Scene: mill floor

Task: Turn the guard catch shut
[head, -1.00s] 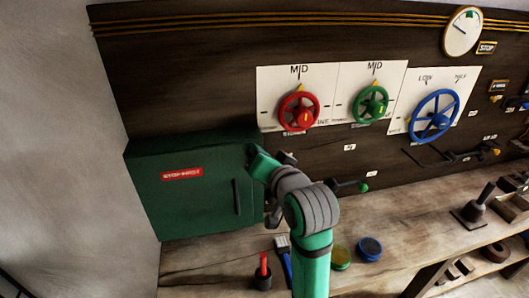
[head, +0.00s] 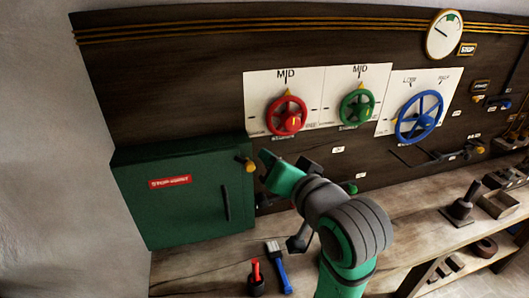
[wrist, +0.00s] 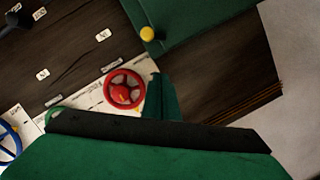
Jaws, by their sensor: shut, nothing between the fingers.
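The green cabinet (head: 170,210) with a red label (head: 170,182) stands at the left of the bench, its door looking closed. A small catch with a yellow knob (head: 247,166) sits at the upper right edge of its front. Its exact turn is too small to tell. The yellow knob (wrist: 147,34) also shows against the green cabinet (wrist: 185,22) in the wrist view. My gripper (head: 268,160) is shut and empty, just right of the knob, with a small gap showing in the head view. In the wrist view, its green and black parts fill the bottom.
Red (head: 286,115), green (head: 357,106) and blue (head: 418,117) handwheels are on the panel above and right of my gripper. A blue-handled brush (head: 278,266) and a cup with a red-handled tool (head: 256,280) are on the bench below. A vertical door handle (head: 226,203) sticks out.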

